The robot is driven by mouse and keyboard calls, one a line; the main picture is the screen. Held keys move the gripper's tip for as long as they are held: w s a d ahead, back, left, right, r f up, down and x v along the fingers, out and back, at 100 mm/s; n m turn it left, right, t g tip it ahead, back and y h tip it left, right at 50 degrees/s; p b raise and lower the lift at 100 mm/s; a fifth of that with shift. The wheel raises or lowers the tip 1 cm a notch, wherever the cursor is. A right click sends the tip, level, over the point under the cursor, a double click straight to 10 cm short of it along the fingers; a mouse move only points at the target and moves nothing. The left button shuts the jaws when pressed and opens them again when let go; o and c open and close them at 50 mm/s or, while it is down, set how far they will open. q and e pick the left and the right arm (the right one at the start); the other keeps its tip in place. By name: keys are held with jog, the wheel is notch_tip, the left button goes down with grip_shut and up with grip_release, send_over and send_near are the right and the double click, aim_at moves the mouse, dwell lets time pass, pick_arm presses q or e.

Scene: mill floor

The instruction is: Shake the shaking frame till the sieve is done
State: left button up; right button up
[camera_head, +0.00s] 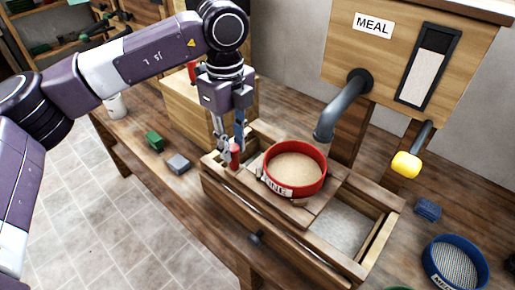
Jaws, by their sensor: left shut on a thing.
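The shaking frame (222,184) is a wooden frame on the workbench. A red round sieve (313,188) labelled "FINE" sits in it, with pale tan material inside. My left gripper (229,150) comes down at the frame's back left corner. It is shut on a small red handle (235,157) at the frame's left end, partly hidden by the fingers. Pale material lies in the open part of the wooden box (384,238) right of the sieve. My right gripper does not show.
A wooden hopper (345,56) labelled "MEAL" has a grey spout (340,108) near the sieve and a yellow-knobbed lever (406,164). A blue sieve (431,274) stands at the lower right. A green block (154,141), a grey block (178,163) and a blue block (428,209) lie on the bench.

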pick_arm(q)
jog(key=w+a+p, duration=0.1)
jog(key=w+a, duration=0.6)
jog(key=a, duration=0.2)
jog(key=shift+r, duration=0.15)
dwell(0.6)
jog(key=shift+w, duration=0.1)
jog(key=o, duration=0.7)
jog(key=shift+a, duration=0.1)
jog(key=o, duration=0.3)
jog(key=shift+a, duration=0.1)
jog(key=shift+o, duration=0.2)
